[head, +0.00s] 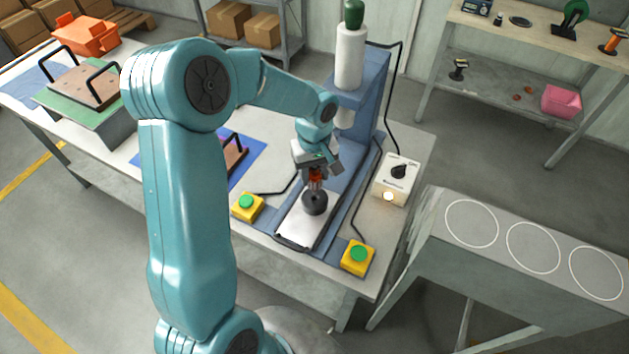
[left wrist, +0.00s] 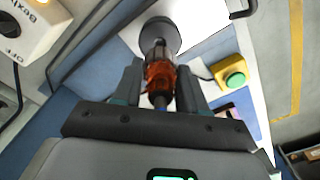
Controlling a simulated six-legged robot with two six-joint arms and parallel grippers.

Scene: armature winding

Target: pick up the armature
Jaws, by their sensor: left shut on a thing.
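The armature (head: 317,178) has a reddish-copper winding and stands upright at a round dark base (head: 315,202) on the metal plate of the blue press. My left gripper (head: 317,172) comes down from above and is shut on the armature. In the left wrist view the armature (left wrist: 160,76) sits between the two dark fingers (left wrist: 160,85), with its far end at the round dark base (left wrist: 160,36). I cannot tell whether the armature is clear of the base. My right gripper is not in view.
The blue press (head: 362,110) with its white cylinder rises just behind the gripper. Yellow boxes with green buttons (head: 247,207) (head: 358,256) flank the plate. A white control box (head: 396,180) stands to the right. A grey stand with white circles (head: 533,247) is at the right, its top empty.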

